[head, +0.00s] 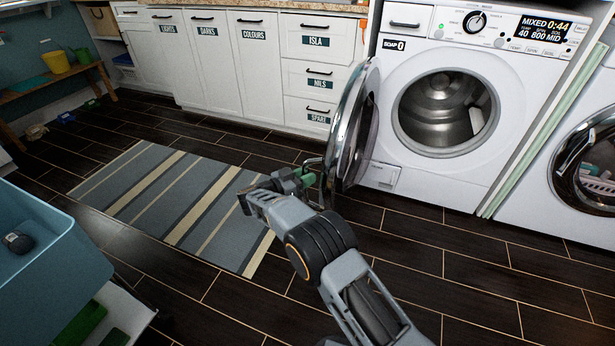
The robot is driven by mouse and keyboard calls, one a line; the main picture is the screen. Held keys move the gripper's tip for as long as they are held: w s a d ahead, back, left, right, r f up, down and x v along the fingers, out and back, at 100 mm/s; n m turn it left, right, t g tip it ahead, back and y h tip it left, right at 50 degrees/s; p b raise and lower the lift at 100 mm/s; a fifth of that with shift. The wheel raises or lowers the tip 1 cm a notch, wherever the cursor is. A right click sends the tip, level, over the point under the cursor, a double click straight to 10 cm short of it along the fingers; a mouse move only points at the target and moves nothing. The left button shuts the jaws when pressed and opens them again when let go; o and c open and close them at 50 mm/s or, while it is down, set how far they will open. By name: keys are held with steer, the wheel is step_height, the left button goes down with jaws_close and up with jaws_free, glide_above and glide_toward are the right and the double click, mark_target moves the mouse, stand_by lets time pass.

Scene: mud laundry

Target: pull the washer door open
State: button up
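The washer (430,178) is white, with its drum opening (445,112) in plain view. Its round door (352,135), with a chrome rim and dark glass, stands swung out from the left of the opening, seen nearly edge-on. My gripper (303,177) is at the lower left side of the door, close to its outer edge. A small curved bar, perhaps the door handle, shows beside the gripper. The fingertips are small and partly hidden, so I cannot tell whether they are closed on it or touching the door.
A second machine (588,165) with a round door stands at the right. White labelled cabinets (262,65) line the back. A striped rug (165,200) lies on the dark floor left of my gripper. A blue bin (50,265) is at the near left. Floor before the washer is clear.

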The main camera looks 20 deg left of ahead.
steer(key=o, duration=0.3)
steer(key=p+v, duration=0.3)
steer(key=v, duration=1)
steer(key=shift+s+a, duration=0.2)
steer(key=shift+s, duration=0.05)
